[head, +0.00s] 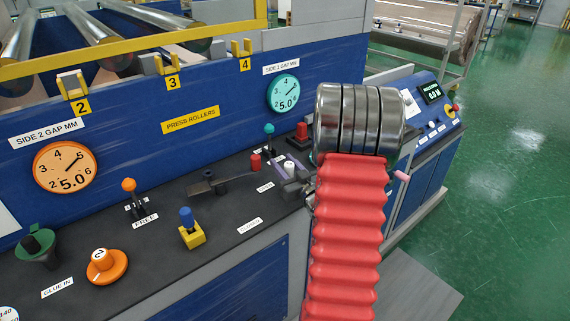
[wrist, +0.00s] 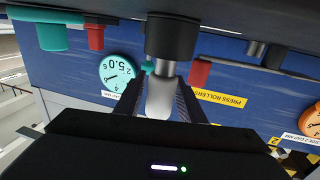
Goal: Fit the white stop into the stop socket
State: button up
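The white stop (wrist: 159,98) sits between the two dark fingers of my gripper (wrist: 161,88) in the wrist view, which sees the console upside down. The fingers appear shut on it from both sides. A short metal stem (wrist: 165,68) shows between the white body and a black cylinder (wrist: 172,36), which looks like the socket. I cannot tell whether the stem is inside the cylinder or only lined up with it. In the head view the white stop (head: 289,166) shows above the console, just left of my wrist; my arm hides part of the gripper.
Close by stand a teal-knobbed lever (head: 269,130), a red button (head: 302,130), a red knob (head: 255,161) and a black lever (head: 205,184). Further left on the dark console are a blue knob in a yellow block (head: 191,237) and an orange lever (head: 129,185). The blue panel rises behind.

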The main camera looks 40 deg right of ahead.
jog(key=shift+o, duration=1.2)
jog(key=v, duration=1.3)
jog(key=shift+s, duration=0.4)
